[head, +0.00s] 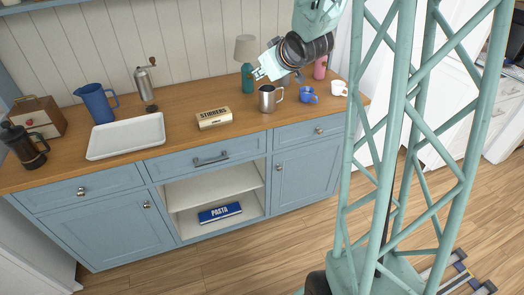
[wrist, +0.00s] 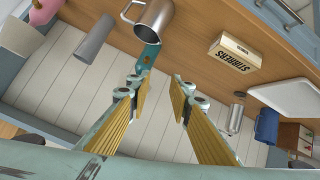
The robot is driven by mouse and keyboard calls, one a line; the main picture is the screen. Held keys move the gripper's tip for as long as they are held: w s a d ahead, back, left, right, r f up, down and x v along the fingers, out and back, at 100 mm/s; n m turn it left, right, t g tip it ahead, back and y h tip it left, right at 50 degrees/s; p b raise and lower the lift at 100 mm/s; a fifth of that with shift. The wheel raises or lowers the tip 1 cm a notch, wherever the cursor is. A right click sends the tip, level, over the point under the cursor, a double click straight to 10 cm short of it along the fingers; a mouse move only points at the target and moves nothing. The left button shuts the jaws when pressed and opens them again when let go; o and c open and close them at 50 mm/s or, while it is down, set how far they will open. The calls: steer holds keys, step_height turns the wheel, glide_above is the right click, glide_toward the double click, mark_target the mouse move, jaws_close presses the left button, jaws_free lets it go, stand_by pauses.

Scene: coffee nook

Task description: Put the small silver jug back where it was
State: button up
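The small silver jug (head: 270,98), a metal cup with a side handle, stands upright on the wooden counter, right of the stirrers box. It also shows at the top of the wrist view (wrist: 154,18), cut off by the frame edge. My gripper (head: 259,74) hangs above and behind the jug, apart from it. In the wrist view my gripper (wrist: 160,88) has its two fingers spread with nothing between them.
A white tray (head: 127,137) and blue pitcher (head: 97,103) are left.

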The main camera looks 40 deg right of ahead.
steer(key=s+a+r+m+g, duration=0.1)
steer(key=s+a+r+g, duration=0.1)
steer(key=s+a+r, duration=0.5)
steer(key=s+a+r+g, duration=0.1)
steer(key=s+a+r, duration=0.3)
steer(key=s+a, duration=0.55)
steer(key=s+a+g+y, duration=0.1)
steer(key=s+a, duration=0.4)
steer(key=s, duration=0.4)
steer(key=s+a+g, duration=0.1)
steer(key=s+a, duration=0.4)
steer(key=s, duration=0.4)
steer(key=s+a+r+g+y, duration=0.1)
steer(key=s+a, duration=0.5)
steer(key=s, duration=0.3)
steer(key=shift+s+g+y, duration=0.3)
steer(key=shift+s, duration=0.1)
steer(key=shift+r, duration=0.15)
